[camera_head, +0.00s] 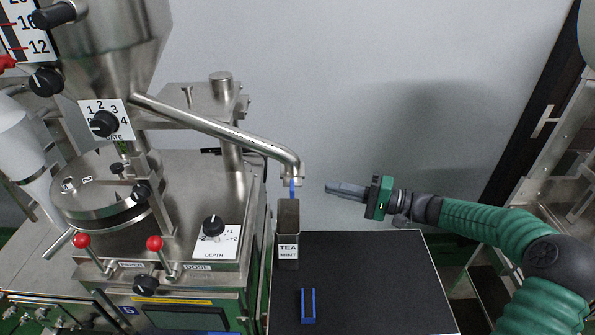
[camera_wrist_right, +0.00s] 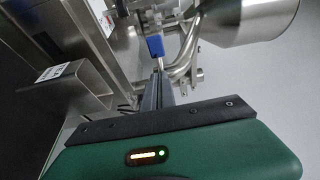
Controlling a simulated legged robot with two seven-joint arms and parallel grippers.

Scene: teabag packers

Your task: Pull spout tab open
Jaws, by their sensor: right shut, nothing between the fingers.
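The metal spout pipe (camera_head: 225,132) slopes down to the right and bends downward at its end. A small blue tab (camera_head: 292,188) hangs at the spout mouth, above the open-topped metal tin marked TEA MINT (camera_head: 288,252). My right gripper (camera_head: 328,187) is to the right of the tab at about its height, pointing left, shut and empty, with a gap to the tab. In the right wrist view the blue tab (camera_wrist_right: 155,46) shows just beyond the fingertips (camera_wrist_right: 157,74). My left gripper is not in view.
A black mat (camera_head: 375,280) lies below, mostly bare, with a small blue holder (camera_head: 308,306) on it. The steel machine (camera_head: 180,215) with red-knobbed levers and dials stands at left. The space above the mat's right side is free apart from my right arm.

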